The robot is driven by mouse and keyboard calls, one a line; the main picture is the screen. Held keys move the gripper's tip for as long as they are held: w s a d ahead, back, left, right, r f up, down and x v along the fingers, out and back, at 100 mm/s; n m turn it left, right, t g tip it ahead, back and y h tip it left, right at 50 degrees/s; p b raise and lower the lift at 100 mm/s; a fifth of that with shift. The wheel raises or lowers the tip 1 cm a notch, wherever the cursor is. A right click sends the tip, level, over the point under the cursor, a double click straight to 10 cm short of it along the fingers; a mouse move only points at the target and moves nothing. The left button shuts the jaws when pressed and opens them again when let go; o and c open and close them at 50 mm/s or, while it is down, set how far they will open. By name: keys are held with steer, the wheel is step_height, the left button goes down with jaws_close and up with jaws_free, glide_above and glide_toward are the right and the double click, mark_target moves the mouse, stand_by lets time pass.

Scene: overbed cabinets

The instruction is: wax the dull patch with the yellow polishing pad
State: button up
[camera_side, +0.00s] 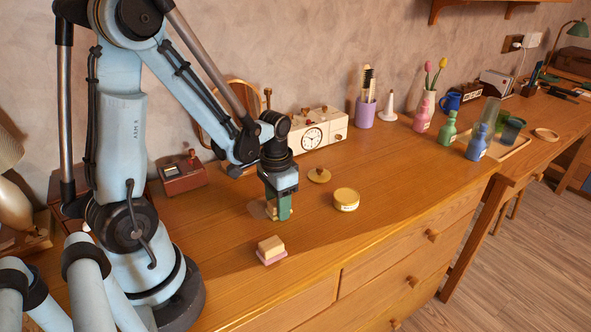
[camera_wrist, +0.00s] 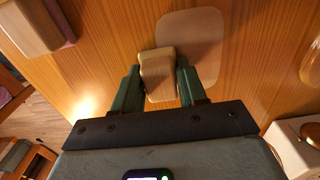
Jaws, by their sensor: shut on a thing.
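My gripper (camera_side: 279,208) is shut on the yellow polishing pad, a small wooden-backed block with a pale yellow underside. In the wrist view the pad (camera_wrist: 158,72) sits between the two green fingers (camera_wrist: 157,88). The dull patch (camera_wrist: 203,24) is a paler, rounded area of the wooden top. The pad overlaps its near edge in the wrist view, with most of the patch beyond it. In the side view the patch (camera_side: 257,209) shows just left of the fingers. The pad is low at the top; I cannot tell whether it touches.
A second block with a pink underside (camera_side: 271,250) lies near the front edge, also at upper left in the wrist view (camera_wrist: 28,24). A clock radio (camera_side: 318,129) is behind.

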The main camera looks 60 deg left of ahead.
mark_target(261, 200)
steer(key=shift+d, duration=0.85)
steer(key=shift+s, duration=0.4)
steer(key=shift+s+a, duration=0.15)
steer(key=shift+s, duration=0.1)
steer(key=shift+a+r, duration=0.1)
steer(key=shift+a, duration=4.45)
steer(key=shift+a+f, duration=0.2)
steer(key=shift+a, duration=0.2)
steer(key=shift+a+r, duration=0.2)
steer(key=shift+a, duration=0.1)
steer(key=d, duration=0.2)
steer(key=shift+d+f, duration=0.15)
steer(key=shift+d, duration=2.45)
steer(key=shift+w+d, duration=0.1)
steer(key=shift+d, duration=1.75)
step_height(261, 200, up, 8)
